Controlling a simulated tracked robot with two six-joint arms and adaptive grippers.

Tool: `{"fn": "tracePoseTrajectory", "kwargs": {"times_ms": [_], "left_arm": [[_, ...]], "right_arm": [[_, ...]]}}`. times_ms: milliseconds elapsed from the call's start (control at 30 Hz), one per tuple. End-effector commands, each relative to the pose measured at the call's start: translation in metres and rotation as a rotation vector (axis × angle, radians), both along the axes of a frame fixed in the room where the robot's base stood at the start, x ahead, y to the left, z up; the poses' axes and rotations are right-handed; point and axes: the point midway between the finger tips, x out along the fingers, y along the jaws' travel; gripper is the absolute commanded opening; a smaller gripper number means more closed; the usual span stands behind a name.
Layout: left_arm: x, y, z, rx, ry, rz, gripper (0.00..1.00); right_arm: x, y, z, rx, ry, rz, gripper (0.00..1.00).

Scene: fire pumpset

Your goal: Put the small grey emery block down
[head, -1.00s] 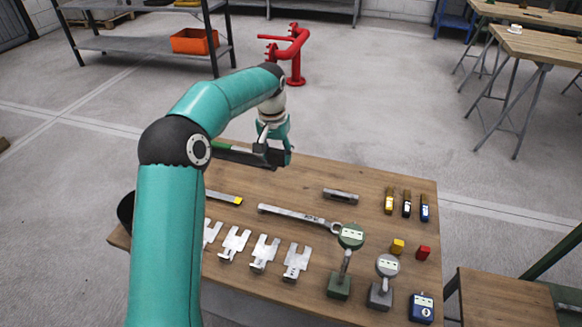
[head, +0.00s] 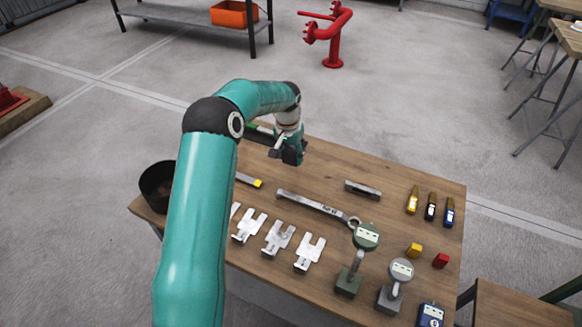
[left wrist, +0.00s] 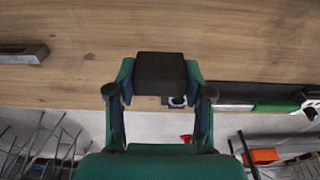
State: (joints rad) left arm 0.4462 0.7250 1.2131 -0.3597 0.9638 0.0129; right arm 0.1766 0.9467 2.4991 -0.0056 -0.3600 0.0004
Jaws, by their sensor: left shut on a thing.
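The small emery block (left wrist: 160,78) shows dark grey, almost black, in the left wrist view. My left gripper (head: 288,154) is shut on it, with one finger on each side of the block. In the head view the gripper is over the back part of the wooden table (head: 330,165), and the block is hard to tell from the dark fingers. The wrist view shows bare wood beyond the block; whether the block touches the table I cannot tell. My right gripper is in neither view.
A grey steel bar (head: 362,189) lies right of the gripper, and a long wrench (head: 315,207) lies nearer. A dark tool with a green part (left wrist: 275,106) lies by the table's back edge. Metal shims (head: 278,238) and dial gauges (head: 366,238) stand or lie in front. Wood between gripper and bar is clear.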

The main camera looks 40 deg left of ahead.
Motion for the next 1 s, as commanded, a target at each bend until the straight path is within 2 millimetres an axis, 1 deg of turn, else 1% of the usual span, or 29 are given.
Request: {"fn": "tracePoseTrajectory", "kwargs": {"times_ms": [33,233,400,500,833,867,1000], "left_arm": [[0.000,0.000,-0.005,-0.001,0.002,0.000,0.00],[0.000,0.000,-0.017,0.001,0.001,-0.001,0.00],[0.000,-0.001,-0.041,0.000,0.002,-0.002,0.00],[0.000,0.000,-0.051,0.000,0.001,-0.001,0.00],[0.001,-0.001,-0.054,0.000,-0.001,-0.001,0.00],[0.001,-0.001,-0.054,0.000,-0.001,-0.001,0.53],[0.001,-0.001,-0.053,0.000,0.000,-0.002,0.76]], "right_arm": [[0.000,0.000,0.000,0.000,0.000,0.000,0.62],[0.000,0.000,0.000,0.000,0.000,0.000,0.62],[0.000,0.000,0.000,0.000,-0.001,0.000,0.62],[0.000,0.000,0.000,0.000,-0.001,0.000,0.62],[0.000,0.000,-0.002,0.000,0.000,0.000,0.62],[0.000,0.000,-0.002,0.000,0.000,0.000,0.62],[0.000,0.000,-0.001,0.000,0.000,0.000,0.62]]}}
